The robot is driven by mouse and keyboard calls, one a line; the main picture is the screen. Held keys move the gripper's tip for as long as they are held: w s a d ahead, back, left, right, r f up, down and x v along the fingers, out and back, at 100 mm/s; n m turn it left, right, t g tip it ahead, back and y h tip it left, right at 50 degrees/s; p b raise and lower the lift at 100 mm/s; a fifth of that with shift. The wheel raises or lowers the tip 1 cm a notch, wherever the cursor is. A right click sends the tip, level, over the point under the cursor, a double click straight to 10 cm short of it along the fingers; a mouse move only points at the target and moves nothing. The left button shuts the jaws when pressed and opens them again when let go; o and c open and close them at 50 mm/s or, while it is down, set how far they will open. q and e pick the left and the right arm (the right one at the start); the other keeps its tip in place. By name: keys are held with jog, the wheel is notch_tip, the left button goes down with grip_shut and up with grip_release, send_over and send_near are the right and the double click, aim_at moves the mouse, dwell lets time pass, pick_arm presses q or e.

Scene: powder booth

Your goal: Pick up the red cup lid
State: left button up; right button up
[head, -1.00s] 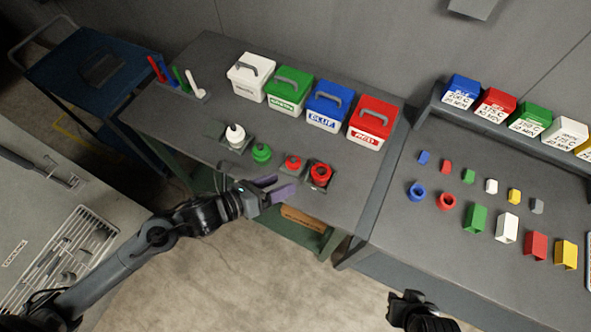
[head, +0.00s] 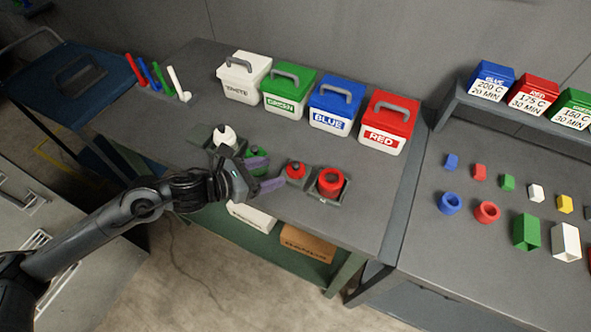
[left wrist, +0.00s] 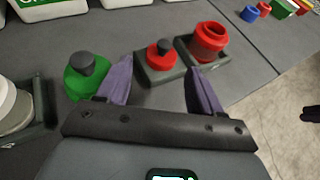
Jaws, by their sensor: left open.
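The red cup lid (head: 295,171), with a dark knob, sits on a small grey stand on the left bench. It also shows in the left wrist view (left wrist: 160,54), ahead of and between the purple fingertips. My left gripper (head: 270,173) is open and empty, just left of the lid in the head view, its fingers pointing at it. The open red cup (head: 330,183) stands right of the lid; in the left wrist view the cup (left wrist: 208,41) is behind the right fingertip. My right gripper is outside the head view; a dark shape at the wrist view's right edge may be it.
A white cup (head: 224,136) stands further left. White, green, blue and red boxes (head: 386,122) line the bench back. The right bench (head: 470,245) holds small coloured parts.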

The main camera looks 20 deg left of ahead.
aim_at(292, 167)
pick_arm(q)
jog(key=shift+d+r+x, duration=0.15)
jog(key=shift+x, duration=2)
jog(key=shift+d+r+x, duration=0.1)
jog(key=shift+d+x, duration=0.1)
jog(key=shift+x, duration=2)
jog(key=shift+s, duration=0.1)
jog(key=c, duration=0.5)
